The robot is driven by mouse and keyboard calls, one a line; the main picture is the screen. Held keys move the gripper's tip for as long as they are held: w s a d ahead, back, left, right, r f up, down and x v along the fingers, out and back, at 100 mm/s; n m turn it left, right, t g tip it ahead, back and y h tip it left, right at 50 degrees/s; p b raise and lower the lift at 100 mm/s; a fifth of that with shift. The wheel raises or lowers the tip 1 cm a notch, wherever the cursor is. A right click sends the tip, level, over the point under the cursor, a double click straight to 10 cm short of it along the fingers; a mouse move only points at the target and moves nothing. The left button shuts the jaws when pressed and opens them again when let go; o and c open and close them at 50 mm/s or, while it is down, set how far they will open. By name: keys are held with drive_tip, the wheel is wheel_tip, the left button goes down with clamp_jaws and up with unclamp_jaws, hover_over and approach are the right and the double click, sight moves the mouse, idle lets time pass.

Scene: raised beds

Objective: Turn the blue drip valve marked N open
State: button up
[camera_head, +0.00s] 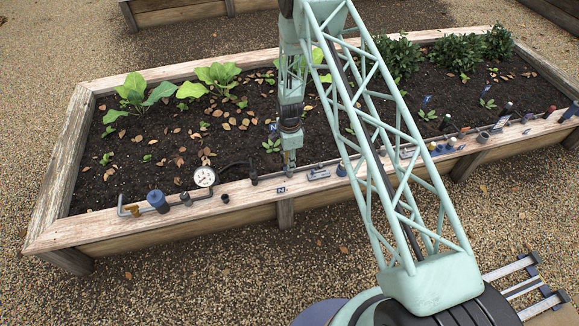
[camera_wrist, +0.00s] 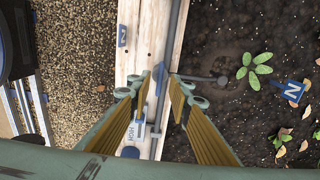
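The blue valve handle (camera_wrist: 160,78) shows in the wrist view on the wooden rail, lying roughly in line with the grey pipe (camera_wrist: 175,28). Whether the fingertips are down at the handle's height I cannot tell. In the head view my gripper (camera_head: 290,160) points down at the rail; the handle is hidden there.
A blue N marker (camera_wrist: 293,91) stands in the soil beside a seedling (camera_wrist: 254,70). A gauge (camera_head: 205,177) and a blue cylinder (camera_head: 157,201) are left along the rail. A grey fitting (camera_head: 318,174) sits close right of my gripper.

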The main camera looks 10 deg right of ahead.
drive_tip(key=shift+f, duration=1.05)
clamp_jaws()
